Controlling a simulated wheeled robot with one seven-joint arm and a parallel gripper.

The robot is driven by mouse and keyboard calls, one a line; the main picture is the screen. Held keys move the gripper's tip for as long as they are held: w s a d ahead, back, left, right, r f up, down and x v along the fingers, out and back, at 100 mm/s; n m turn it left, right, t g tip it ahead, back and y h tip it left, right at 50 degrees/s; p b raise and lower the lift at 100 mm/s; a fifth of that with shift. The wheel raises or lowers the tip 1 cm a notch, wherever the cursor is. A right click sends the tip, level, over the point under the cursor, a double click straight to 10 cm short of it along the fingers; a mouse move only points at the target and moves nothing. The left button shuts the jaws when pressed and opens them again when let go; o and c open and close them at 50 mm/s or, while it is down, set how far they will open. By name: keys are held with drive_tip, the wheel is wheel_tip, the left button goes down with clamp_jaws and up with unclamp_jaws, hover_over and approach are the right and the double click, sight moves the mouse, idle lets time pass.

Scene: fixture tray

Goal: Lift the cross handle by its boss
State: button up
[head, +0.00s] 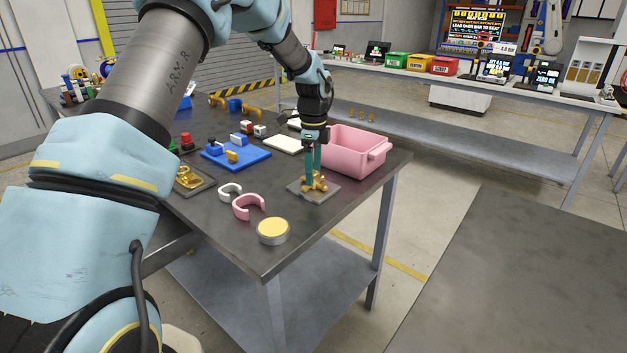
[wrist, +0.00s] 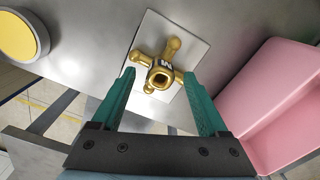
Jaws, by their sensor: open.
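The brass cross handle (head: 317,184) sits on a grey square plate (head: 302,191) near the front right of the dark table. In the wrist view the cross handle (wrist: 171,50) shows its arms spread around a central boss (wrist: 160,76) with a square hole in its top. My gripper (head: 313,170) points down at the handle from above. In the wrist view the green fingers of my gripper (wrist: 160,88) are open, one on each side of the boss. I cannot tell whether they touch the handle. Nothing is held.
A pink bin (head: 352,152) stands close to the right of the plate, and its wall (wrist: 270,95) is near the right finger. A yellow-topped round tin (head: 272,231) and a pink C-shaped part (head: 249,207) lie to the left. A blue board (head: 236,156) is farther back.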

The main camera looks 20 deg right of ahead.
drive_tip(key=shift+c, duration=0.2)
clamp_jaws()
idle(0.3)
drive_tip(key=shift+r, duration=0.1)
wheel_tip(320, 180, up, 10)
drive_tip(key=b, duration=0.2)
drive_tip(key=shift+b, duration=0.35)
drive_tip(key=c, duration=0.6)
unclamp_jaws()
clamp_jaws()
drive_tip(key=shift+r+p, duration=2.25)
